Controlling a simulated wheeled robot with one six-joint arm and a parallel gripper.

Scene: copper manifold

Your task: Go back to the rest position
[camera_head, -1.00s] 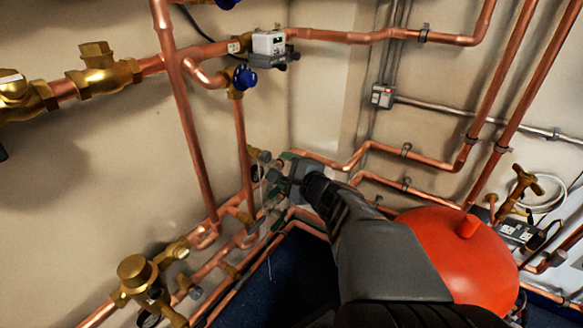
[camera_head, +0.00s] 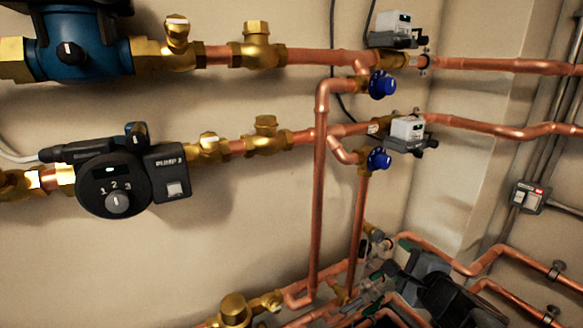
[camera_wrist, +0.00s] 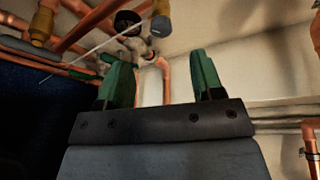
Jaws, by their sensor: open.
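My gripper (camera_head: 388,275) is at the bottom right of the head view, in front of the low copper pipes near the wall corner. In the wrist view my gripper (camera_wrist: 160,62) shows two green fingers standing wide apart with nothing between them. Copper pipes and a dark round fitting (camera_wrist: 127,21) lie beyond the fingers. My arm runs off the lower right of the head view. I cannot tell whether the fingertips touch any pipe.
A black pump (camera_head: 115,185) and a blue pump body (camera_head: 75,40) sit on the left pipes. Blue valve knobs (camera_head: 383,84) and grey actuators (camera_head: 407,130) stick out above the gripper. A brass valve (camera_head: 235,310) is low. A switch box (camera_head: 528,197) is on the right wall.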

